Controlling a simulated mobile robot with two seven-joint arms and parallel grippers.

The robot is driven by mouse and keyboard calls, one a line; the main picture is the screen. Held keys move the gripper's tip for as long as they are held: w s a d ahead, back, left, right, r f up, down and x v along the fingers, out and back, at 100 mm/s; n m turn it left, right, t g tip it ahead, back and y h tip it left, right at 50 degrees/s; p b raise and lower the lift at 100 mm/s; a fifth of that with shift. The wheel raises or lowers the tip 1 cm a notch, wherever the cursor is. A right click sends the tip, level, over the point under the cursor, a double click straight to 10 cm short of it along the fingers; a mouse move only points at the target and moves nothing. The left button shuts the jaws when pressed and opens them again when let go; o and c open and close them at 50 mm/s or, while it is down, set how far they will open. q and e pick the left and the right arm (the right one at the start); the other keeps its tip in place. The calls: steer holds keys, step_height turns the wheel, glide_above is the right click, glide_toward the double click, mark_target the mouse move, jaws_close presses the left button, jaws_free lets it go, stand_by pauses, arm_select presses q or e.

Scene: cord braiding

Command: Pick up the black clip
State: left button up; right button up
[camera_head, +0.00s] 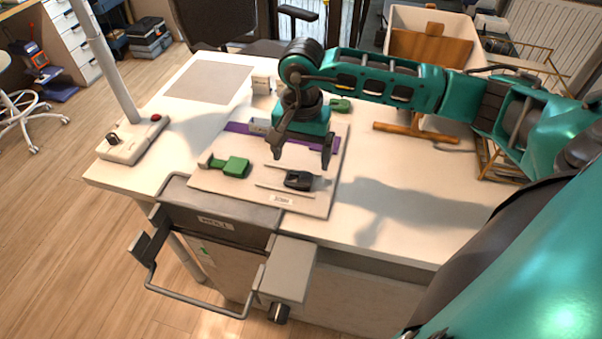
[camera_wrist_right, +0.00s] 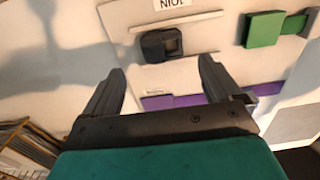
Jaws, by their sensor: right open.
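The black clip (camera_head: 298,180) lies on a pale board (camera_head: 240,188) on the table, between two thin light strips. It also shows in the right wrist view (camera_wrist_right: 161,45), beyond my fingertips. My right gripper (camera_head: 302,160) is open and empty. It points down above the board, with the clip just in front of its fingers in the head view. In the right wrist view the two fingers (camera_wrist_right: 160,72) are spread apart, and the clip lies between their lines without touching them. My left gripper is not in view.
A green clip (camera_head: 236,167) lies left of the black clip, and another green piece (camera_head: 340,105) lies at the back. A purple strip (camera_head: 240,128) crosses the board. A lamp base (camera_head: 133,139) stands at the table's left. The table's right side is largely clear.

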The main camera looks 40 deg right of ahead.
mark_target(299, 176)
steer(key=f, duration=0.6)
steer(key=shift+w+a, duration=0.15)
steer(key=shift+a, duration=0.05)
steer(key=shift+r, duration=0.1)
steer(key=c, duration=1.1)
steer(key=shift+r, duration=0.1)
